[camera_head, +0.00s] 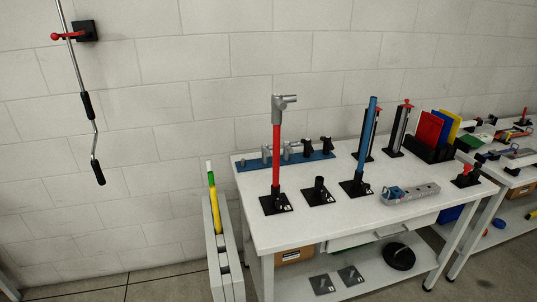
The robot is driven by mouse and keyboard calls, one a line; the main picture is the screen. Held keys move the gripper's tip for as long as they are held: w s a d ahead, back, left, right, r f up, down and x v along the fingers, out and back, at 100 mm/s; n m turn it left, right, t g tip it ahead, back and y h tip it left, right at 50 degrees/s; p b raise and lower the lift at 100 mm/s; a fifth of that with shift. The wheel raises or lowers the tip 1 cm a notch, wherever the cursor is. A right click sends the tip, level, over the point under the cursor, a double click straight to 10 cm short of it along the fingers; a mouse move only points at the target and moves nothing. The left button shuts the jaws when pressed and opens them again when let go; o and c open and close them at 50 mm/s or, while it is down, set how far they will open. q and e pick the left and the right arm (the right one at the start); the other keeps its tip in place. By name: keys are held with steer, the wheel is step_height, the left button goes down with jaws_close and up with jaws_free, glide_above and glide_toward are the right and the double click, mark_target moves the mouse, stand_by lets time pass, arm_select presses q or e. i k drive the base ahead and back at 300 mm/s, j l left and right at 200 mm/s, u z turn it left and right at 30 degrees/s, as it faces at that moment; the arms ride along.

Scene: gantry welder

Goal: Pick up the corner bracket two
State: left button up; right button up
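I cannot tell for certain which thing is corner bracket two. Two small flat grey plates lie side by side on the lower shelf of the white table, a left plate (322,284) and a right plate (350,275). Both carry small markings too small to read. Neither of my grippers shows in this view.
The white table (300,236) bears a red post (276,150), a blue post (366,145), a blue tool rack (255,165) and a grey power strip (411,194). A black disc (398,256) lies on the lower shelf (375,288). A crank (86,105) hangs on the wall.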

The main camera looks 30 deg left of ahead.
mark_target(266, 149)
steer(key=u, duration=0.7)
